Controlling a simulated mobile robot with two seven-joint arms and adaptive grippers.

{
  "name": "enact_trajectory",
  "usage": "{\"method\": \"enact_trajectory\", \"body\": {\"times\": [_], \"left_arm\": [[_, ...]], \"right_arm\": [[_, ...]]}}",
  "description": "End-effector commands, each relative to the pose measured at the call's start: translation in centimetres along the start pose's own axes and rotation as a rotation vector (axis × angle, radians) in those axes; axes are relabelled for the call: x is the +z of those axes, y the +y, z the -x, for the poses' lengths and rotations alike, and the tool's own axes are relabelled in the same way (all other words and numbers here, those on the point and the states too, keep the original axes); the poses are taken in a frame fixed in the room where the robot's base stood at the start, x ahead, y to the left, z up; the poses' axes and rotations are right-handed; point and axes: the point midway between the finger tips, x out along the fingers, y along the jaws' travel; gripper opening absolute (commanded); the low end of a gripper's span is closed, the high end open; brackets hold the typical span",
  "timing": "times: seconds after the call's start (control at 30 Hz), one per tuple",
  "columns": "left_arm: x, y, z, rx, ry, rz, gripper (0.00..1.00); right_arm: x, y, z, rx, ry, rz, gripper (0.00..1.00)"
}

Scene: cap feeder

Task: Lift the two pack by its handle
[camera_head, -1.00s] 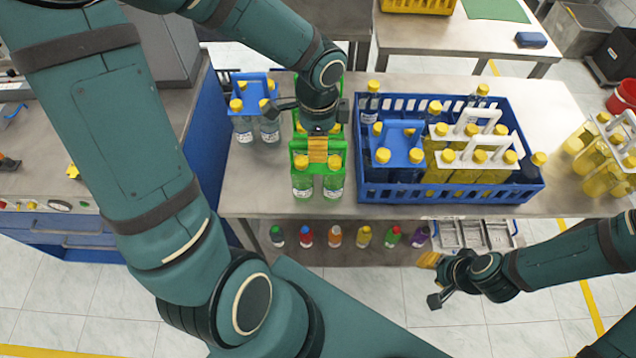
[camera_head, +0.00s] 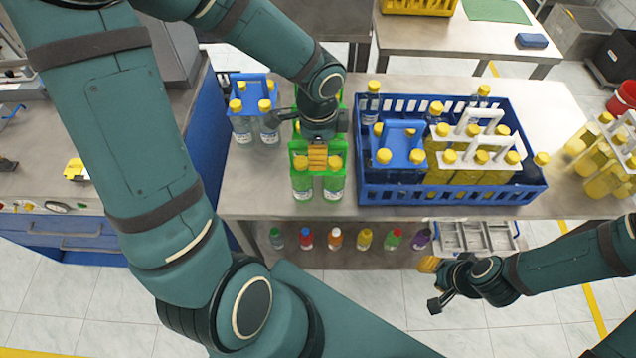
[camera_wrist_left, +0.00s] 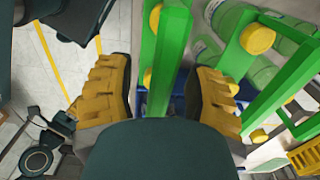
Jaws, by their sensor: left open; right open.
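A green bottle pack (camera_head: 299,147) with yellow-capped bottles stands on the metal table, partly hidden by my left arm. My left gripper (camera_head: 317,157) is over it, with one yellow finger pad showing in the head view. In the left wrist view, the open jaws of my left gripper (camera_wrist_left: 158,92) stand either side of a green handle bar (camera_wrist_left: 167,58), with a visible gap on the left. Contact on the right side is hard to tell. A second green bar (camera_wrist_left: 289,85) lies to the right. My right gripper (camera_head: 433,284) is open and empty in front of the table.
A blue pack (camera_head: 252,91) stands just left of the green one. A blue crate (camera_head: 440,194) to the right holds several packs. Yellow bottles (camera_head: 606,181) stand at the table's right end. Small capped bottles (camera_head: 335,239) line the lower shelf beside a grey tray (camera_head: 476,236).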

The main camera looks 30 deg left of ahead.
Motion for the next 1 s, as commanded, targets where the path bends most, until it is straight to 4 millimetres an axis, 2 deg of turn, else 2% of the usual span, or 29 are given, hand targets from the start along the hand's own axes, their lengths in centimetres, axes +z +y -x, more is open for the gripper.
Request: {"method": "enact_trajectory", "body": {"times": [0.2, 0.33, 0.37, 0.77, 0.87, 1.0], "left_arm": [[0.0, 0.0, 0.0, 0.000, 0.000, 0.000, 0.52], [0.0, 0.0, 0.0, 0.000, 0.000, 0.000, 0.06], [0.0, 0.0, 0.0, 0.000, 0.000, 0.000, 0.00], [0.0, -0.1, 0.4, -0.002, 0.001, 0.000, 0.00], [0.0, -0.1, 1.3, -0.005, 0.002, 0.000, 0.00], [-0.1, -0.1, 3.9, -0.006, 0.002, 0.000, 0.00]], "right_arm": [[0.0, 0.0, 0.0, 0.000, 0.000, 0.000, 0.39], [0.0, 0.0, 0.0, 0.000, 0.000, 0.000, 0.39], [0.0, 0.0, 0.0, 0.000, 0.000, 0.000, 0.39], [0.0, -0.1, 0.2, 0.000, 0.000, 0.000, 0.39], [-0.1, -0.3, 0.7, 0.000, 0.001, 0.000, 0.39], [-0.5, -0.5, 1.4, 0.001, 0.008, -0.002, 0.39]]}}
